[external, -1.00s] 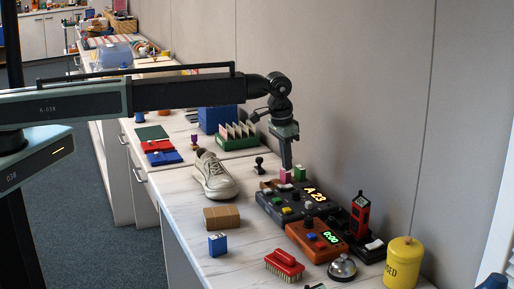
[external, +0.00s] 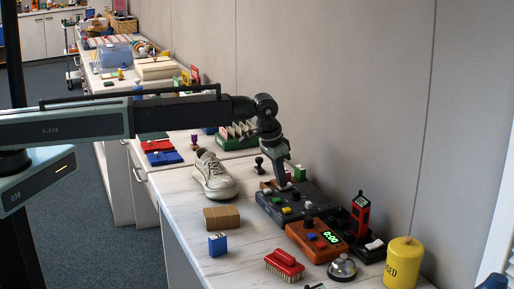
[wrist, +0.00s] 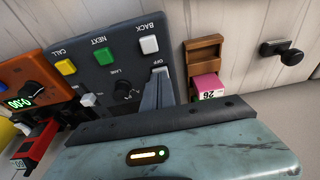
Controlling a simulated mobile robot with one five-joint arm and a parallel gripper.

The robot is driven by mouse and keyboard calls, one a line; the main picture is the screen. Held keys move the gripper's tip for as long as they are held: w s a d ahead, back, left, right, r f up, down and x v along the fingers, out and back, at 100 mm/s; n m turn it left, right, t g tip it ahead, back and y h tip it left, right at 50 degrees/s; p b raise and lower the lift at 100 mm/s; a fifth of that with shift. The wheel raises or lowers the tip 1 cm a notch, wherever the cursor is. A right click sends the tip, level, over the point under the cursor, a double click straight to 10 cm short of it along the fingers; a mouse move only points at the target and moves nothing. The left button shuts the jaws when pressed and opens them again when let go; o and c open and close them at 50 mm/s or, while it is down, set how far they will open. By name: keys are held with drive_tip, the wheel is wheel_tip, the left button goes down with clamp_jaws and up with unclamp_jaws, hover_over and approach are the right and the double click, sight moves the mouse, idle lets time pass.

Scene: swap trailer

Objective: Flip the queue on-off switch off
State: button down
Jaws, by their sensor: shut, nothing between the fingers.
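The queue console (external: 322,203) is a dark grey box on the counter. It also fills the left of the wrist view (wrist: 118,82), with white BACK, green NEXT and yellow CALL buttons and a LANE knob. My gripper (external: 285,183) is shut and empty, low over the console's far left end. In the wrist view its fingers (wrist: 161,92) lie beside the "OFF" label and hide the on-off switch. The console's display shows no lit number in the external view. I cannot tell whether the fingers touch the switch.
A wooden holder (wrist: 205,54) with a pink ticket block (wrist: 207,88) stands close beside the console. An orange timer box (external: 316,240) reads 0:00. A red handheld device (external: 360,212), a bell (external: 342,267) and a yellow tin (external: 403,262) stand nearby. A shoe (external: 213,177) is left.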

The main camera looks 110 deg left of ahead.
drive_tip(key=shift+w+a+r, duration=0.1)
drive_tip(key=shift+w, duration=0.05)
drive_tip(key=shift+w+a+r, duration=0.15)
drive_tip(key=shift+w+a, duration=0.3)
drive_tip(key=shift+r+p, duration=0.4)
drive_tip(key=shift+p, duration=0.25)
wheel_tip(320, 180, up, 4)
drive_tip(key=p, duration=0.4)
drive_tip(key=shift+w+a+r, duration=0.1)
drive_tip(key=shift+r, duration=0.1)
drive_tip(key=s+d+p+v, duration=0.1)
drive_tip(key=p+v, duration=0.7)
drive_tip(key=shift+s+d, duration=0.25)
